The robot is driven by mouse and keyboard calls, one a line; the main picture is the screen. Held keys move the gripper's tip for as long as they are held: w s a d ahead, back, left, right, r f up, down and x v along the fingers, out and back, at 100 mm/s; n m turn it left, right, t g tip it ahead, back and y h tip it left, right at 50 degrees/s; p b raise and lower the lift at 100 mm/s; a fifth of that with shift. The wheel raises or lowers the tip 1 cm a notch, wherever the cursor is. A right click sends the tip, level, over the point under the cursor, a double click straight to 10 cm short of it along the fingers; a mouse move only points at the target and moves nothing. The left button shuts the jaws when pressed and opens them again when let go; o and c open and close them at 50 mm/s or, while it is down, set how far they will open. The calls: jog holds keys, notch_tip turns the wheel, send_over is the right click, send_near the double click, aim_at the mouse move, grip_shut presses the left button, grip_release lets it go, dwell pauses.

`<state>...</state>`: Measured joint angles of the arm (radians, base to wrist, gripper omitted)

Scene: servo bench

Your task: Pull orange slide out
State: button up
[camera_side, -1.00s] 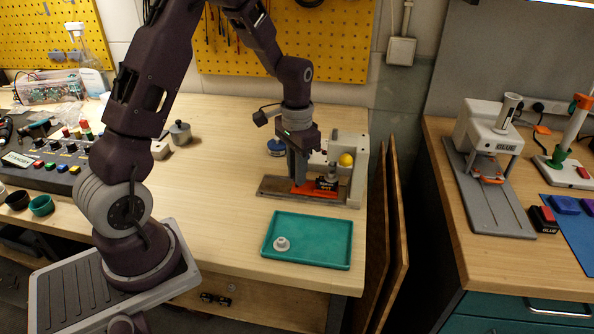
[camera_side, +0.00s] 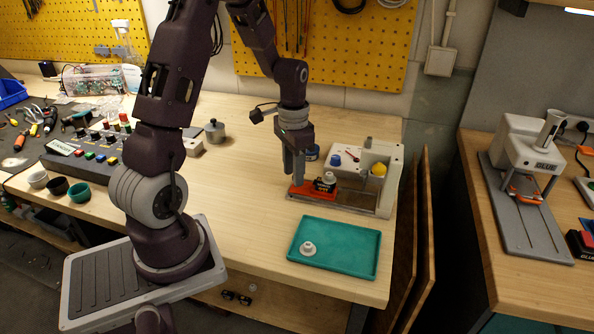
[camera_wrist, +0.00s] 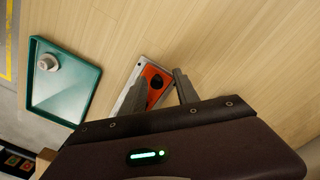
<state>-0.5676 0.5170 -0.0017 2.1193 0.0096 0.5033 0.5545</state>
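The orange slide (camera_side: 304,191) lies at the left end of a low rail in the side view. A dark labelled block (camera_side: 325,184) with a white top sits on it. In the wrist view the slide (camera_wrist: 156,75) shows a dark round spot. My gripper (camera_side: 293,174) points down over the slide's left end. In the wrist view my gripper's fingers (camera_wrist: 158,70) stand apart, with the slide showing between and beyond them. I see nothing clamped between them. Whether the tips touch the slide is unclear.
A green tray (camera_side: 345,262) with a small white part (camera_side: 308,248) lies in front. Several cups stand at far left.

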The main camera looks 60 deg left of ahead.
jog(key=shift+d, duration=0.1)
notch_tip(320, 180, up, 7)
jog(key=shift+r, duration=0.1)
dwell(0.4)
jog(key=s+d+r+t, duration=0.2)
jog(key=s+d+r, duration=0.2)
jog(key=d+r, duration=0.5)
jog(key=s+d+r+t, duration=0.3)
jog(key=s+d, duration=0.6)
jog(key=s, duration=0.2)
jog(key=shift+s+d+r+t, duration=0.2)
jog(key=shift+s+t, duration=0.1)
jog(key=shift+s, duration=0.1)
